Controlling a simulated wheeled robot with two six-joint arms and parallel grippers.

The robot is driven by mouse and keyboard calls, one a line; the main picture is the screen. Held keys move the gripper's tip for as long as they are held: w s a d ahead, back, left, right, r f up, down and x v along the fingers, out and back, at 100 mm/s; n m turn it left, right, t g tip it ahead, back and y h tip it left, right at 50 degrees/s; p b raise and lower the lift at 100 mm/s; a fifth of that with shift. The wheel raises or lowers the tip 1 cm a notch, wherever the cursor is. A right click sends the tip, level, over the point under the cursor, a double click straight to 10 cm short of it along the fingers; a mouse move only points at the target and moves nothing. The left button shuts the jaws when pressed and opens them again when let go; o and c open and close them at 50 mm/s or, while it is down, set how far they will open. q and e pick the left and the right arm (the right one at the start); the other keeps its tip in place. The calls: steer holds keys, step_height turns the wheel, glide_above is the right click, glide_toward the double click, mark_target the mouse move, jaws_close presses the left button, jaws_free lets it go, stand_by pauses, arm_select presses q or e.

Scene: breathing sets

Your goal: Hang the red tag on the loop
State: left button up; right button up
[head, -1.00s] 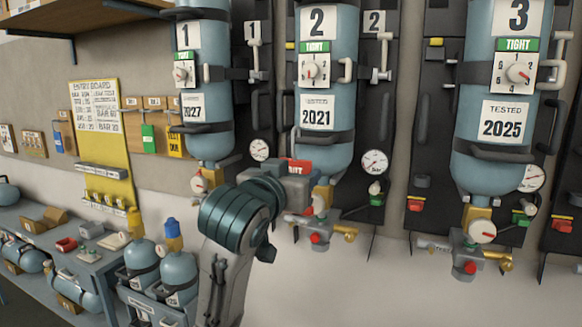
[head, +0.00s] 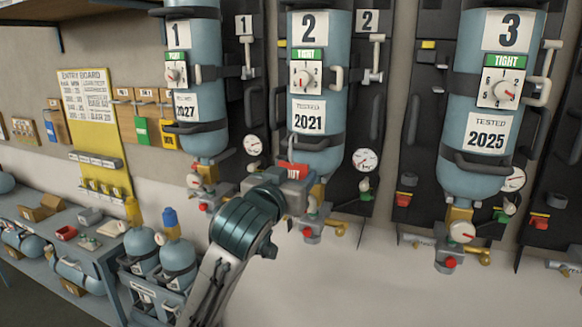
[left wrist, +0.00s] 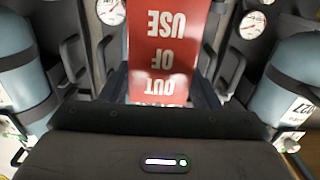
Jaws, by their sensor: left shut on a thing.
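The red tag (head: 294,171) is in my left gripper (head: 290,186), in front of the lower part of cylinder 2 (head: 320,150). In the left wrist view the red tag (left wrist: 166,50) reads OUT OF USE upside down and reaches up out of the frame from between the fingers. My left gripper (left wrist: 163,95) is shut on its lower end. The tag is apart from these handles. My right gripper is not in view.
Cylinder 1 (head: 195,120) and cylinder 3 (head: 490,130) hang on dark wall panels with gauges and valves. A bench (head: 85,238) with small items and cylinders stands at lower left. A yellow entry board (head: 88,110) is on the wall.

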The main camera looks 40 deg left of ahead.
arm_select(q)
steer(key=shift+w+r+p, duration=0.1)
steer(key=shift+r+p, duration=0.05)
steer(key=shift+p, duration=0.15)
steer(key=shift+w+a+f+b, duration=0.15)
steer(key=shift+w+f+b, duration=0.1)
steer(key=shift+b, duration=0.2)
steer(key=shift+b+x, duration=0.5)
steer(key=shift+x, duration=1.3)
steer(key=shift+s+f+b, duration=0.1)
steer(key=shift+f+b, duration=0.35)
steer(key=shift+f, duration=0.3)
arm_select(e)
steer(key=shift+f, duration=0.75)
arm_select(q)
steer(key=o, duration=1)
steer(key=shift+o, duration=0.2)
steer(key=shift+f, duration=0.1)
